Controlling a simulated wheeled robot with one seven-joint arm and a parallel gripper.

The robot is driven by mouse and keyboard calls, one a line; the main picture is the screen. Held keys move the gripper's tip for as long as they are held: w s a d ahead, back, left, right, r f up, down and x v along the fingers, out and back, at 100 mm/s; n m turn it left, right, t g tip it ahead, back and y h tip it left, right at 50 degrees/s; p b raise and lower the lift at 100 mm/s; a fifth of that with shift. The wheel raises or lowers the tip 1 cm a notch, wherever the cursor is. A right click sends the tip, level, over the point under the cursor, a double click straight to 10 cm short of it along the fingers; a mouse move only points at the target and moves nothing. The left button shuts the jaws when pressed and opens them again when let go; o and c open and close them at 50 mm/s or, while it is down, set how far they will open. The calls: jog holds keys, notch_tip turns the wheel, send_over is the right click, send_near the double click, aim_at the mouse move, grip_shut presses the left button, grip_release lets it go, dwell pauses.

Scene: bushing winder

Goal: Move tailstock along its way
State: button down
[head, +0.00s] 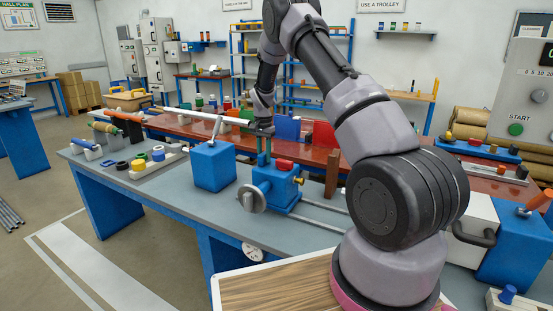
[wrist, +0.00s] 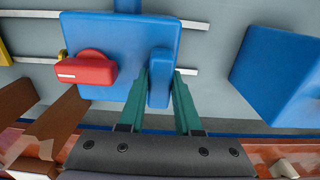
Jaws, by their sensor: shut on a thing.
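The tailstock (head: 278,190) is a blue block with a red knob (head: 285,164) on top and a grey handwheel (head: 251,198) on its front. It sits on two pale rails, the way (head: 312,223), which run along the grey bench. In the wrist view the tailstock (wrist: 118,30) fills the upper left, with the red knob (wrist: 85,69) left of my fingers. My gripper (head: 263,153) points down over the tailstock. Its teal fingers (wrist: 160,82) are shut on an upright blue tab (wrist: 159,72) of the tailstock, one on each side.
A separate blue block (head: 213,166) with a pale lever stands left of the tailstock; it also shows in the wrist view (wrist: 285,75). A gap of bare bench lies between them. A red-brown bench (head: 190,129) runs behind.

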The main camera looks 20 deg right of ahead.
jog(key=shift+w+a+r, duration=0.15)
jog(key=shift+w+a, duration=0.4)
jog(key=c, duration=0.6)
grip_release()
jog(key=shift+a, duration=0.15)
notch_tip(320, 180, up, 11)
jog(key=shift+f, duration=0.2)
